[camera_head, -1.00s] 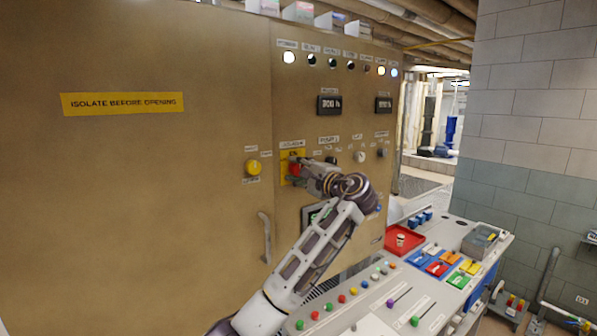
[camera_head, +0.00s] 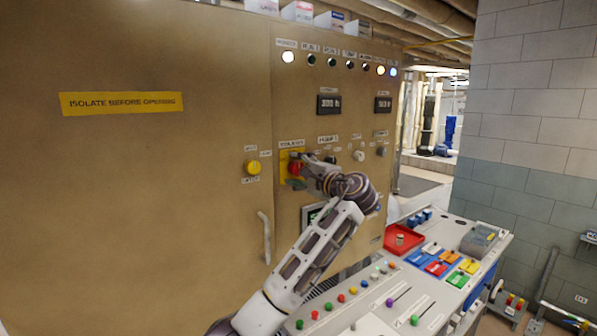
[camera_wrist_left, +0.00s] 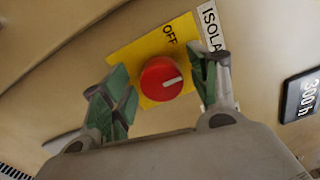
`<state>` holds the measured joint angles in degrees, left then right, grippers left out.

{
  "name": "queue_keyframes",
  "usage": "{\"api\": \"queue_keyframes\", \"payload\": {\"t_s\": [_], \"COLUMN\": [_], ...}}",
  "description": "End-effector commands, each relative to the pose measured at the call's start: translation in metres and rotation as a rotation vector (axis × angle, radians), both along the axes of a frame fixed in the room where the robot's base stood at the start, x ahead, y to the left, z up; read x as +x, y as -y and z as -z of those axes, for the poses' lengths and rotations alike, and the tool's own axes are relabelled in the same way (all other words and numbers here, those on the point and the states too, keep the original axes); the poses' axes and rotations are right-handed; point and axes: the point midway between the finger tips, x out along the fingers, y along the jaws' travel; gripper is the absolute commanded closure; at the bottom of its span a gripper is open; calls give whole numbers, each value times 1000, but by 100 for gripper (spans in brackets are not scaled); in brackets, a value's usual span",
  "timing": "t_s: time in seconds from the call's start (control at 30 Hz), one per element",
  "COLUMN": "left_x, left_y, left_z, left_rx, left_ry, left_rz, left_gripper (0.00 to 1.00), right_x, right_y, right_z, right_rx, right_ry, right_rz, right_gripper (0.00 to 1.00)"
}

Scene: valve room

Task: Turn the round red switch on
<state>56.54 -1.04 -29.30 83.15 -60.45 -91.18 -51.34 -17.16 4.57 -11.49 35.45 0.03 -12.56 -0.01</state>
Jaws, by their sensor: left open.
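The round red switch (camera_head: 295,168) sits on a yellow plate (camera_head: 284,158) on the tan cabinet door. In the left wrist view the red switch (camera_wrist_left: 162,78) has a white pointer mark aimed to the right, and its yellow plate (camera_wrist_left: 150,50) shows the word OFF. My left gripper (camera_wrist_left: 168,90) is open, with one green-padded finger on each side of the switch. I cannot tell whether the fingers touch it. In the head view the left gripper (camera_head: 301,168) is at the switch and partly covers it. My right gripper is not in view.
A yellow button (camera_head: 253,167) and a vertical door handle (camera_head: 265,237) are left of the switch. Below right is a sloping console (camera_head: 350,312) with coloured buttons, levers and a red tray (camera_head: 404,240). A display (camera_head: 328,104) sits above the switch.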

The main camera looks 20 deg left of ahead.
Motion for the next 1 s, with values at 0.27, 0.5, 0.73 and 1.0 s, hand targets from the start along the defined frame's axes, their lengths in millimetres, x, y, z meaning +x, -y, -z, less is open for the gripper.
{"api": "queue_keyframes", "payload": {"t_s": [0.27, 0.5, 0.73, 1.0], "left_x": [-12, -33, -54, -70], "left_y": [17, 45, 71, 91], "left_z": [1, 2, 3, 3], "left_rx": [-1, -1, 0, 1], "left_ry": [0, -1, -1, -2], "left_rz": [3, 4, 3, 2], "left_gripper": [40, 40, 40, 40], "right_x": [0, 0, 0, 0], "right_y": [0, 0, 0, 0], "right_z": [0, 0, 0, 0], "right_rx": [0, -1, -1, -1], "right_ry": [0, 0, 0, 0], "right_rz": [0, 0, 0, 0], "right_gripper": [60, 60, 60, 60]}}
